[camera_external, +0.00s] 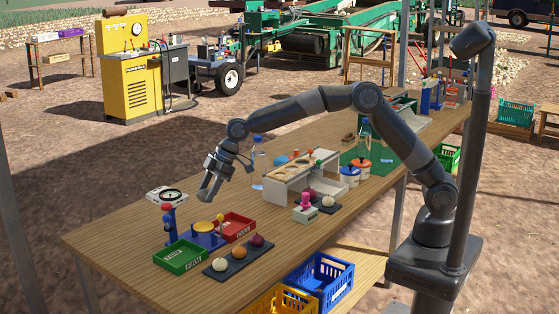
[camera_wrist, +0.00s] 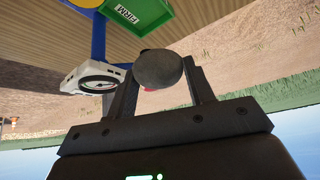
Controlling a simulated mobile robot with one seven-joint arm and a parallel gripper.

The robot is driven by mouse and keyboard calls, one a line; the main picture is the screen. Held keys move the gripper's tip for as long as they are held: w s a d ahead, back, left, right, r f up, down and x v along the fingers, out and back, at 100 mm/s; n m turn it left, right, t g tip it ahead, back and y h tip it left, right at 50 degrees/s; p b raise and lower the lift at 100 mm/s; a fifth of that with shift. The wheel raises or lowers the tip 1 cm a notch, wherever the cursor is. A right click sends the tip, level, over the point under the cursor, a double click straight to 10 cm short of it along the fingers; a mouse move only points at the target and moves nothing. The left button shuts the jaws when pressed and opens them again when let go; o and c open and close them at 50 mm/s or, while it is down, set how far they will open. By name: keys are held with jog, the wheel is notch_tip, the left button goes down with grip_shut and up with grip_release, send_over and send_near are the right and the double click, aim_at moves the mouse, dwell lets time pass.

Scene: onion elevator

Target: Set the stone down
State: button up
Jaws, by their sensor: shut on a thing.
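The stone (camera_wrist: 160,67) is a dark grey rounded lump in the wrist view. My gripper (camera_wrist: 162,80) is shut on it, with one finger on each side near the tips. In the external view my gripper (camera_external: 208,187) hangs over the wooden table (camera_external: 115,245), right of the white dial gauge (camera_external: 168,195) and behind the red tray (camera_external: 233,228). The stone looks held above the tabletop; the exact gap is hard to tell. A small red patch shows at the stone's lower edge in the wrist view; I cannot tell what it is.
A green tray marked FIRM (camera_external: 180,257) and a blue stand with a yellow top (camera_external: 204,230) are at the near left. A dark board (camera_external: 236,262) holds onions. A white rack (camera_external: 298,174) and a bottle (camera_external: 257,160) stand to the right. Bare wood lies around the gauge.

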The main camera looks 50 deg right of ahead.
jog(key=w+d, duration=0.2)
jog(key=d, duration=1.5)
jog(key=w+d, duration=0.2)
jog(key=d, duration=1.6)
notch_tip(320, 180, down, 17)
jog(key=shift+f, duration=2.3)
jog(key=shift+f, duration=0.15)
jog(key=o, duration=1.2)
